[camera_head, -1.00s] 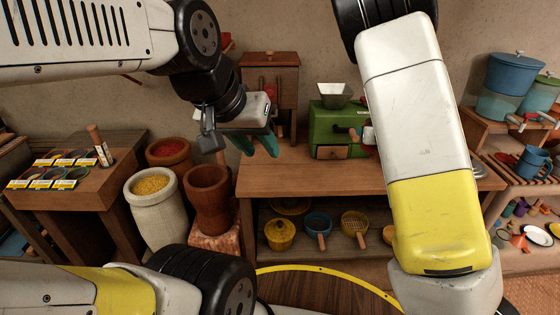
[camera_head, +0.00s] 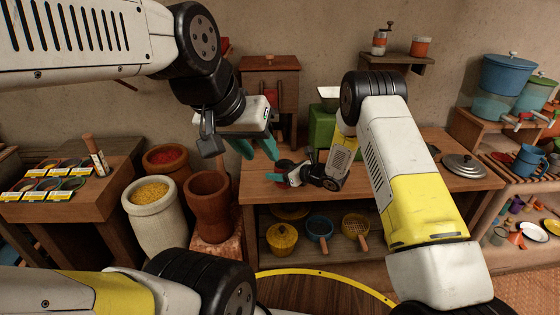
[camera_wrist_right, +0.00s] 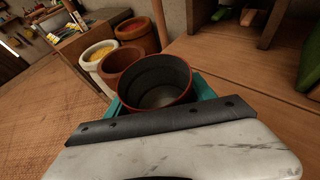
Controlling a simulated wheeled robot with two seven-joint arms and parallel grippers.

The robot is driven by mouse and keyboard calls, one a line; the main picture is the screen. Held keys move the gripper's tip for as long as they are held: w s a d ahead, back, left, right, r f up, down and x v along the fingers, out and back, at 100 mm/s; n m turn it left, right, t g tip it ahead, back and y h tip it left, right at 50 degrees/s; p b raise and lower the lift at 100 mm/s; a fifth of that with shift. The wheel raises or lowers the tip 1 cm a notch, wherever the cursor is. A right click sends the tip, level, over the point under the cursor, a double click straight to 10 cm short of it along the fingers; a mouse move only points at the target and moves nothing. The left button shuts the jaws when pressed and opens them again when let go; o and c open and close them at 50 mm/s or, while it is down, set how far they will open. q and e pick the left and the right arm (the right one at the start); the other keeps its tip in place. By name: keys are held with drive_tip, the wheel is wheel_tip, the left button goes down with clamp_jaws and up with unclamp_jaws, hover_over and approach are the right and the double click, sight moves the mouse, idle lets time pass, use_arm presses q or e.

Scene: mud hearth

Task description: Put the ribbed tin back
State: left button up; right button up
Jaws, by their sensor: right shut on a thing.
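A round, open tin (camera_wrist_right: 157,80) with a dark inside and a reddish rim sits between the teal fingers of my right gripper (camera_wrist_right: 160,96) in the right wrist view. The gripper is shut on it. Its side is mostly hidden, so I cannot see ribs. In the head view my right gripper (camera_head: 298,174) is low over the front left part of the wooden table (camera_head: 400,188). I cannot tell whether the tin touches the table. My left gripper (camera_head: 258,148) is open and empty, at the table's left end, its teal fingers apart.
A green box (camera_head: 321,126) stands at the back, partly behind my right arm. A wooden cabinet (camera_head: 270,85) is left of it. A steel lid (camera_head: 464,165) lies at the table's right. A wall shelf (camera_head: 398,60) bears a grinder and a reddish container. Pots (camera_head: 209,205) stand left.

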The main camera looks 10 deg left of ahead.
drive_tip(key=w+a, duration=0.4)
drive_tip(key=w, duration=0.1)
drive_tip(key=w+a, duration=0.2)
drive_tip(key=shift+w+f, duration=0.3)
drive_tip(key=shift+f, duration=1.9)
drive_tip(key=o, duration=1.3)
drive_tip(key=shift+f, duration=0.1)
drive_tip(key=shift+o, duration=0.2)
